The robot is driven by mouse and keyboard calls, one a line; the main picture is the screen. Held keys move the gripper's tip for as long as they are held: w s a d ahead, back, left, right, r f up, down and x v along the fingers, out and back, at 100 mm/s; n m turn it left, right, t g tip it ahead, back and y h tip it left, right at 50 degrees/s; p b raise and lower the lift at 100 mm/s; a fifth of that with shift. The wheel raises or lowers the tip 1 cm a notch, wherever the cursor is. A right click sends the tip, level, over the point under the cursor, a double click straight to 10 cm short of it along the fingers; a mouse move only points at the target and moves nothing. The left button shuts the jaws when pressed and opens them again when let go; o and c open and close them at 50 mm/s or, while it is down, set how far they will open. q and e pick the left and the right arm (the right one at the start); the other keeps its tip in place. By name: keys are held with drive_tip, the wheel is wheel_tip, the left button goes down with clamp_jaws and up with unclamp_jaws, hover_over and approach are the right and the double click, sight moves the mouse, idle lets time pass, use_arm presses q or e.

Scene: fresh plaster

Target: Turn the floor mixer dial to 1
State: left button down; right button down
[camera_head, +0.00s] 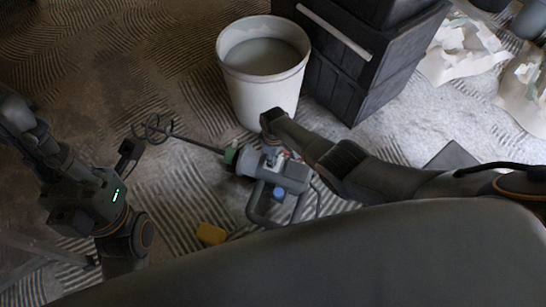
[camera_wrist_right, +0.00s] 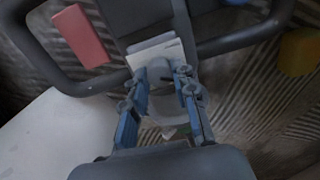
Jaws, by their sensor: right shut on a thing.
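The floor mixer (camera_head: 290,172) lies on the floor in the middle of the head view, a grey body with a looped handle frame and a long shaft ending in a spiral paddle (camera_head: 153,130) at left. My right gripper (camera_head: 272,150) reaches down onto its body. In the right wrist view, the gripper's blue fingers (camera_wrist_right: 162,85) are shut on a grey knob-like part, apparently the dial (camera_wrist_right: 160,68), beside a pale plate (camera_wrist_right: 152,52). The dial's marks and setting are not readable. My left gripper (camera_head: 130,150) is at the left, near the paddle; its fingers are unclear.
A white bucket (camera_head: 262,95) with grey contents stands just behind the mixer. Dark stacked boxes (camera_head: 345,75) are at its right. A yellow block (camera_head: 211,233) lies on the floor in front. Torn pale bags (camera_head: 462,50) lie at the right. Ridged floor at upper left is clear.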

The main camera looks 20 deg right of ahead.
drive_tip(key=c, duration=1.1)
unclamp_jaws()
drive_tip(key=shift+o, duration=0.2)
drive_tip(key=shift+r, duration=0.1)
wheel_tip(320, 180, up, 12)
drive_tip(key=shift+w, duration=0.15)
